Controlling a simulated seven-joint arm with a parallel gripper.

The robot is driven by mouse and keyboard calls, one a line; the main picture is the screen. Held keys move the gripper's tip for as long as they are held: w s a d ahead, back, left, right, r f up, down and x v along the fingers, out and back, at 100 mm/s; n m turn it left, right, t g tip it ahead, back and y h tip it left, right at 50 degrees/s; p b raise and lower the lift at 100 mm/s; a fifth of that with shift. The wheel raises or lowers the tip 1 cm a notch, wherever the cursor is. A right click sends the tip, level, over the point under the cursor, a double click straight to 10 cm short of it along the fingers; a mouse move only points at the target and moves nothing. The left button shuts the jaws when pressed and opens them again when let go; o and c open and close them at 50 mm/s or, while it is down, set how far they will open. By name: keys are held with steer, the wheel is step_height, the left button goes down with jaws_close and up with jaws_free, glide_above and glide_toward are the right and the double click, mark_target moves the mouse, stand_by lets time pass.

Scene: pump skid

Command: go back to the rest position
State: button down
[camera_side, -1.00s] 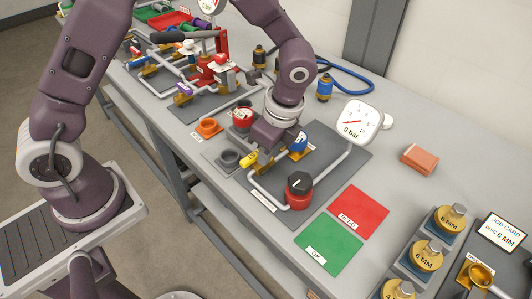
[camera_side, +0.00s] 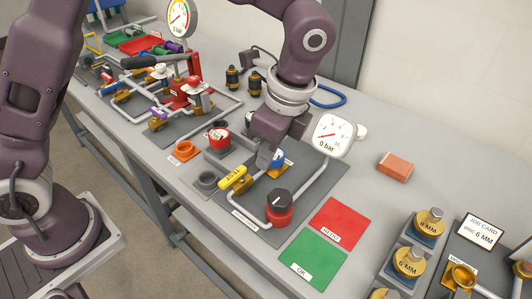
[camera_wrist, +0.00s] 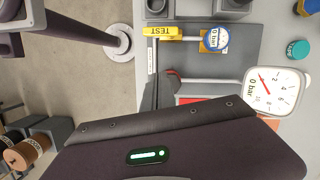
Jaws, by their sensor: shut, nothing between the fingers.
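My gripper (camera_side: 268,160) points down over the grey test plate (camera_side: 248,210). Its fingertips are close together near the blue-rimmed dial (camera_side: 283,160) and hold nothing. It is apart from the yellow TEST handle (camera_side: 233,178), which lies to its left. In the wrist view my gripper body fills the lower part and I cannot make out the fingertips clearly. The TEST handle (camera_wrist: 162,32) and the blue dial (camera_wrist: 217,38) show there above it.
A white gauge (camera_side: 333,136) marked 0 bar stands behind the plate. A red-and-black knob (camera_side: 279,207) is at the front. Red (camera_side: 338,222) and green (camera_side: 313,258) cards lie to the right. Red valves (camera_side: 190,92) and pipes crowd the back left. Bare table lies around the orange block (camera_side: 395,166).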

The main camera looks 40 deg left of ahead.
steer(key=s+a+r+n+t+h, duration=0.1)
steer(key=s+a+r+n+t, duration=0.1)
steer(key=s+a+r+n, duration=0.35)
steer(key=s+a+r+n+t+h, duration=0.1)
steer(key=s+a+r+n+t, duration=0.1)
steer(key=s+a+n, duration=0.2)
steer(key=s+a+r+n+t, duration=0.2)
steer(key=s+a+r+n, duration=0.1)
steer(key=s+n, duration=0.3)
steer(key=s, duration=0.2)
steer(key=shift+s+a+h, duration=0.3)
steer(key=shift+a+h, duration=0.05)
steer(key=shift+h, duration=0.05)
